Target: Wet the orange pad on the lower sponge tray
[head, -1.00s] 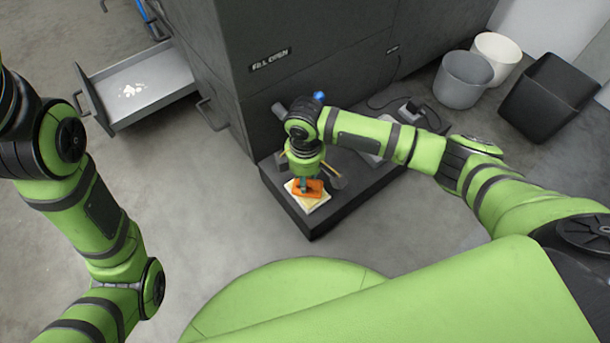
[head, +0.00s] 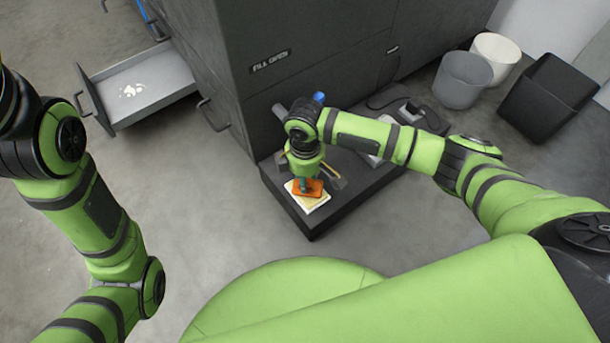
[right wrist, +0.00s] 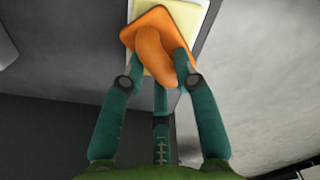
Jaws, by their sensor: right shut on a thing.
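The orange pad (head: 310,188) has a bulging orange grip on its back (right wrist: 154,52). My right gripper (right wrist: 156,66) is shut on this grip; in the head view the gripper (head: 304,180) points down at the near left end of a dark low platform. The pad lies over a pale yellow sponge (right wrist: 186,22) on a white tray (right wrist: 207,12), whose near edge shows in the head view (head: 316,207). The pad hides most of the sponge. I cannot tell whether it presses on it. My left arm is at the left; its gripper is out of view.
The dark platform (head: 328,218) stands against a large dark cabinet (head: 300,95). An open drawer (head: 140,88) sticks out at left. Two pale bins (head: 462,80) and a black bin (head: 548,100) stand at far right. The floor in front is clear.

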